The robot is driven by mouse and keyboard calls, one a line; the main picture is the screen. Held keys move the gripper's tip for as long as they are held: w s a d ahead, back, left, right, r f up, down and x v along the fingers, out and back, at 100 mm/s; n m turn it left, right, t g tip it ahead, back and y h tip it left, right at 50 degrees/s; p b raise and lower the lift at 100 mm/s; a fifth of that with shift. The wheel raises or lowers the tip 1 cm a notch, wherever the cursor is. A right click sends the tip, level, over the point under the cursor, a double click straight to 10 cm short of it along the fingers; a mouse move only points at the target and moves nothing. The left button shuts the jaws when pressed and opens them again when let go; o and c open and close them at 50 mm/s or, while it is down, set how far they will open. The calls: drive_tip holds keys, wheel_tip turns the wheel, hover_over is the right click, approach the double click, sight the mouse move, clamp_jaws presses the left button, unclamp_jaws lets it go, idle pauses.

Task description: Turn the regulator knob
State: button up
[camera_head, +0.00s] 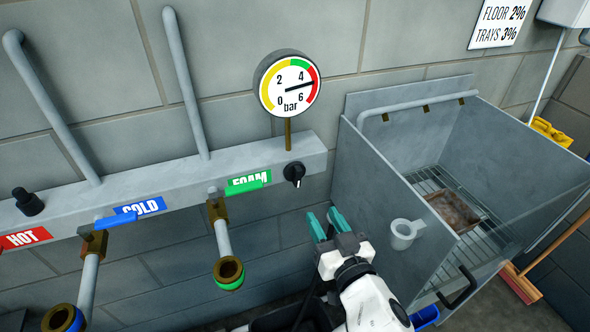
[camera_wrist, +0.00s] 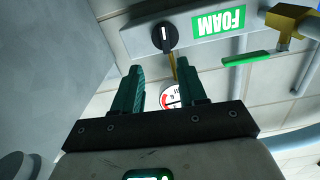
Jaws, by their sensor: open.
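The regulator knob (camera_head: 294,171) is small, round and black with a white pointer line. It sits on the front of the grey manifold beam, right of the green FOAM label, and also shows in the wrist view (camera_wrist: 164,36). The round pressure gauge (camera_head: 289,85) stands above it on a brass stem, its needle between 4 and 6 bar. In the wrist view the gauge (camera_wrist: 171,97) is partly hidden behind the fingers. My gripper (camera_head: 324,224) has teal fingers, open and empty, below and right of the knob and apart from it. The fingers also show in the wrist view (camera_wrist: 159,72).
The FOAM valve with its green lever (camera_head: 243,193) and green-ringed outlet (camera_head: 229,273) is left of my gripper. COLD (camera_head: 139,206) and HOT (camera_head: 24,238) labels are farther left.

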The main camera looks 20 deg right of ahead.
sight(299, 179)
drive_tip(key=w, duration=0.3)
drive_tip(key=w+p, duration=0.1)
drive_tip(key=w, duration=0.3)
drive_tip(key=w+p, duration=0.1)
drive_tip(key=w, duration=0.3)
drive_tip(key=shift+w+a+r, duration=0.25)
drive_tip(key=shift+r, duration=0.05)
clamp_jaws()
